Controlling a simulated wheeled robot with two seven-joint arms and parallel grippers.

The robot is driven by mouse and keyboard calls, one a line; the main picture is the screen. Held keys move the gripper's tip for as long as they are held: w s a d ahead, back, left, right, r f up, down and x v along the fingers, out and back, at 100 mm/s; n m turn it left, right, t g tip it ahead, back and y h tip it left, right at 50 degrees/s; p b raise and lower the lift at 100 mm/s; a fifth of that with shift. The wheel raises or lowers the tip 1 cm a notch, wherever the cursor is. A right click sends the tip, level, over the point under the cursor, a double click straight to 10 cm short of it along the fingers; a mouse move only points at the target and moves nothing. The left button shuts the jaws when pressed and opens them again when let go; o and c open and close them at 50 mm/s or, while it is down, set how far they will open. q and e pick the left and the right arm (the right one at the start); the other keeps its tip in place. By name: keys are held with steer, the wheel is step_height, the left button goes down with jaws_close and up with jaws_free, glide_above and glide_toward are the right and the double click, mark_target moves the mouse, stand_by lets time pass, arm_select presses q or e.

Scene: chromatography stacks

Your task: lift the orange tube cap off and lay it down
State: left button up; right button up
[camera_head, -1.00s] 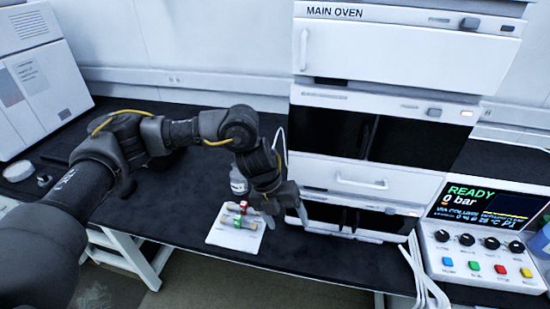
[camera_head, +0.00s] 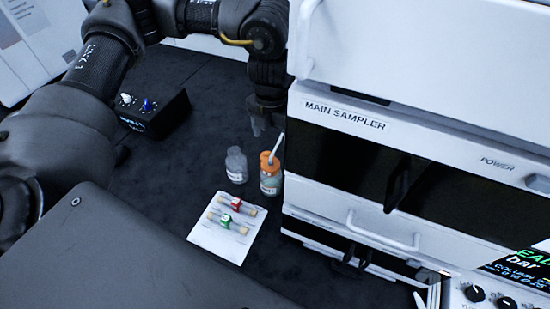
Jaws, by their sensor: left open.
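The orange tube cap (camera_head: 269,160) sits on top of a clear labelled bottle (camera_head: 270,183) on the black bench, close to the left side of the sampler stack. A pale tube rises tilted from the cap. My left gripper (camera_head: 260,130) points down just behind and above the cap; it looks apart from it and empty. The gap between its fingers is hard to make out at this size. My right gripper is not in view.
A grey-capped bottle (camera_head: 236,165) stands just left of the orange-capped one. A white card (camera_head: 212,243) with red and green banded columns lies in front. A black box with knobs (camera_head: 158,112) is at left. The sampler stack (camera_head: 345,122) blocks the right.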

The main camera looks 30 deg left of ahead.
mark_target(270, 159)
arm_select(q)
step_height(270, 159, down, 5)
steer(key=shift+a+r, duration=0.1)
steer(key=shift+f, duration=0.3)
steer(key=shift+s+f+p, duration=0.2)
steer(key=shift+f+p, duration=0.15)
steer(key=shift+p, duration=0.15)
step_height(270, 159, down, 4)
steer(key=shift+a+r+p, duration=0.15)
steer(key=shift+r+p, duration=0.05)
steer(key=shift+p, duration=0.15)
steer(key=shift+w+f, duration=0.1)
steer(key=shift+f, duration=0.3)
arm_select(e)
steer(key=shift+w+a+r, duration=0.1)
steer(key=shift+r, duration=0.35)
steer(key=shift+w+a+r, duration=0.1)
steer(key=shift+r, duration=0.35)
arm_select(q)
steer(key=c, duration=1.1)
